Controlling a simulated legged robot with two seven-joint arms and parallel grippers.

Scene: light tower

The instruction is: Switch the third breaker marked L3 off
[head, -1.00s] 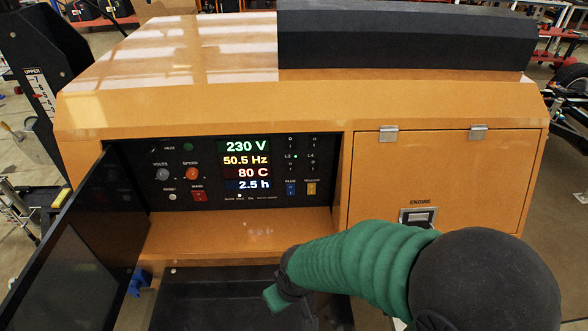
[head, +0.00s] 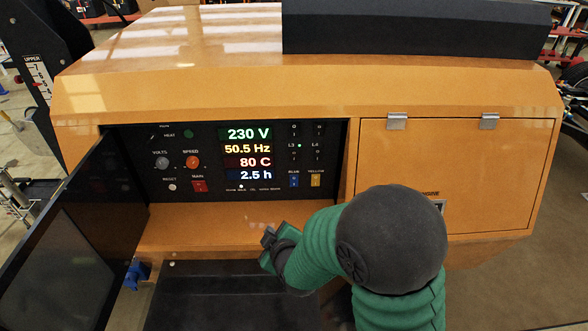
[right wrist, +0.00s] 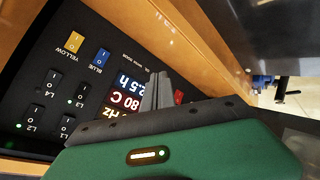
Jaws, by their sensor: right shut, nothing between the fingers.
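The breaker marked L3 (head: 292,156) is a small black rocker on the dark control panel (head: 220,205), with a lit green lamp beside its label. In the right wrist view, the L3 breaker (right wrist: 82,92) shows upside down, left of the fingers, with the green lamp beside it. My right gripper (head: 268,238) is shut and empty, in front of and below the panel, apart from the breakers. In the right wrist view its fingers (right wrist: 157,90) are together, overlapping the readouts. The rocker's position is too small to tell. My left gripper is not in view.
L4 (right wrist: 51,78) sits beside L3. Blue (head: 293,180) and yellow (head: 315,180) switches are below. A red main switch (head: 199,186) is left of the readouts. The open dark door (head: 80,230) bounds the left side; an orange ledge (head: 200,230) lies under the panel.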

